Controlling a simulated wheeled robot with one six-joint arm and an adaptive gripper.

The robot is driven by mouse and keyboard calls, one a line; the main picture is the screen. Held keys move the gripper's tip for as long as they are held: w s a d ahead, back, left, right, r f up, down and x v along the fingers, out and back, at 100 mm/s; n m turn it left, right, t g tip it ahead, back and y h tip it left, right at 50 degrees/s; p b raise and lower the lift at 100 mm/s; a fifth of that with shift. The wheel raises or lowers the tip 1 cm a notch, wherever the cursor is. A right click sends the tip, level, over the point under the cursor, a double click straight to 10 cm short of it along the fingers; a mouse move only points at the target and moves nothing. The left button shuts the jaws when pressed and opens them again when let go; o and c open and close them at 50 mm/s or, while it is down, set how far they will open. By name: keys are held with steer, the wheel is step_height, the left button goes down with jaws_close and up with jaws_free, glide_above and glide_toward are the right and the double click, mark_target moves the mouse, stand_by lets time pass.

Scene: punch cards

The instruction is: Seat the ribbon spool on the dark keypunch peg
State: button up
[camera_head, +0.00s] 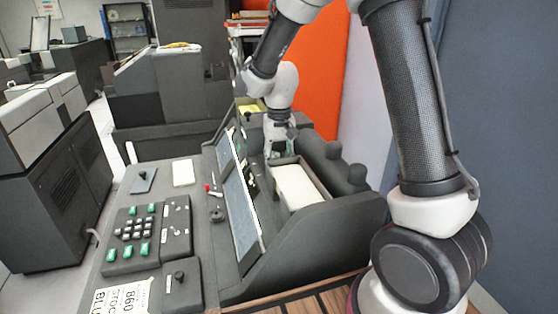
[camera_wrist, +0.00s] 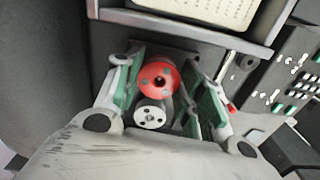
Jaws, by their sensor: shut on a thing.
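In the wrist view, a red round spool face (camera_wrist: 158,77) with a dark centre hole lies between the fingers of my gripper (camera_wrist: 166,78). A smaller white round face with dark holes (camera_wrist: 150,115) sits just below it, also between the fingers. I cannot tell whether the two faces belong to one ribbon spool. My gripper is shut on the spool, with green-padded fingers at both sides. In the head view, my gripper (camera_head: 280,146) is low behind the keypunch's sloped panel (camera_head: 241,210). The spool cannot be made out there, and the dark peg cannot be clearly told apart.
A tray of cream cards (camera_head: 299,187) lies close to my gripper, and its rim (camera_wrist: 190,27) shows in the wrist view. Dark rounded knobs (camera_head: 345,165) stand to its right. The keypad (camera_head: 135,230) is on the desk at left. A small red-tipped item (camera_head: 207,187) lies beside the panel.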

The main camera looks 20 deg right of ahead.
steer(key=shift+f, duration=0.25)
stand_by(0.6)
steer(key=o, duration=1.4)
steer(key=shift+c, duration=0.2)
step_height(320, 180, up, 9)
stand_by(0.5)
stand_by(0.5)
steer(key=s+d+r+t, duration=0.2)
steer(key=s+d+r, duration=0.75)
steer(key=s, duration=0.25)
steer(key=s+d+n+t, duration=0.1)
steer(key=s+d, duration=0.4)
steer(key=s, duration=0.9)
steer(key=shift+d+f+t, duration=0.15)
steer(key=shift+d+t, duration=0.05)
steer(key=shift+t, duration=0.4)
